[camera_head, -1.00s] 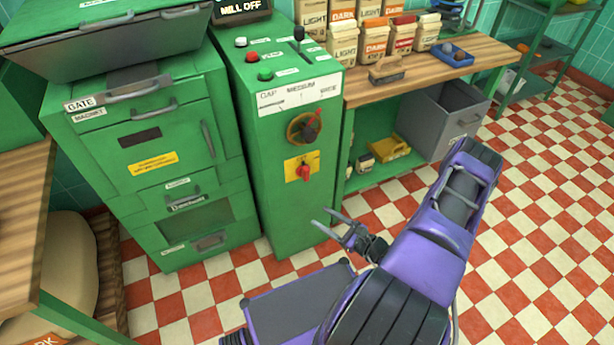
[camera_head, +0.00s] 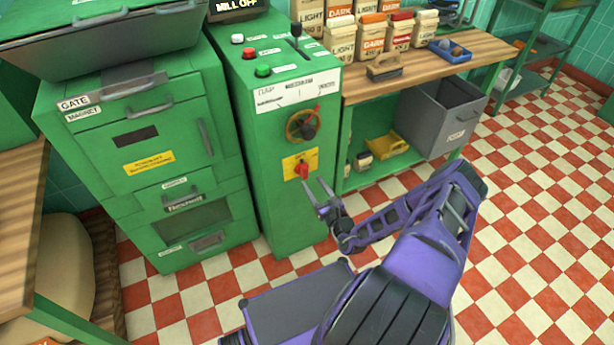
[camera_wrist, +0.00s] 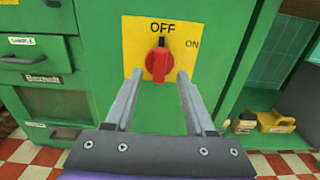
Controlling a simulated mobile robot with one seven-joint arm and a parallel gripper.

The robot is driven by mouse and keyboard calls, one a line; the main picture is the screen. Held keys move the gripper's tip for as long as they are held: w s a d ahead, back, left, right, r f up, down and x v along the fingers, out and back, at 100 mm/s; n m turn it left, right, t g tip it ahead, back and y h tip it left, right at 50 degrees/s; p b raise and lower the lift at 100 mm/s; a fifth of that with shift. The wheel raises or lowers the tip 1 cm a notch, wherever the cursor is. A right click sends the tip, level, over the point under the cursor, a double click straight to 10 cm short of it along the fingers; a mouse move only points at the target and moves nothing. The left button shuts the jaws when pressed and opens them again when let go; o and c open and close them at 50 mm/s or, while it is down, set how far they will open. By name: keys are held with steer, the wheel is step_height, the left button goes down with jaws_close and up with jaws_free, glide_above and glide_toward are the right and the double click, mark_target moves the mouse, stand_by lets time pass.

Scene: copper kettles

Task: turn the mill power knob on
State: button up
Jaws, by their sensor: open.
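The mill power knob (camera_head: 302,171) is a red rotary knob on a yellow plate, low on the front of the green mill cabinet (camera_head: 277,215). In the wrist view the knob (camera_wrist: 159,65) has its black pointer up at OFF; ON is marked to the upper right on the yellow plate (camera_wrist: 190,30). A display on top (camera_head: 236,5) reads MILL OFF. My gripper (camera_head: 318,187) is open and empty, just in front of and slightly below the knob. In the wrist view the fingers (camera_wrist: 157,77) lie to the knob's left and right; I cannot tell whether they reach beside it.
Above the knob is a round dial (camera_head: 302,126) with an orange rim. Buttons and a lever (camera_head: 296,32) are on the cabinet top. A green drawer unit (camera_head: 150,150) stands close at left. A wooden bench (camera_head: 420,75) with bags is at right. The tiled floor at right is open.

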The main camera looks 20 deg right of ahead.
mark_target(306, 174)
steer(key=shift+w+a+b, duration=0.1)
steer(key=shift+w+b, duration=0.2)
steer(key=shift+w, duration=2.35)
jaws_close()
